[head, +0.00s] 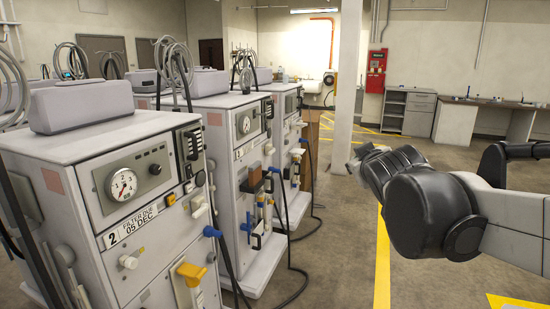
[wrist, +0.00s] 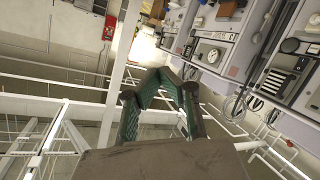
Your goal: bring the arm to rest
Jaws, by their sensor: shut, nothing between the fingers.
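My arm reaches in from the right edge of the head view, with its dark wrist joints in mid-air to the right of the row of machines. My gripper shows in the wrist view (wrist: 164,73), its two dark green-grey fingers drawn together at the tips with nothing between them. In the head view the gripper's end is mostly hidden behind the wrist joints. My gripper is apart from the machines and touches nothing that I can see.
Grey dialysis machines (head: 150,200) with dials, hoses and clamps line the left side. A white pillar (head: 347,90) stands behind my wrist. A red wall box (head: 376,70) and a workbench (head: 458,118) are at the back. The floor between, with yellow lines, is clear.

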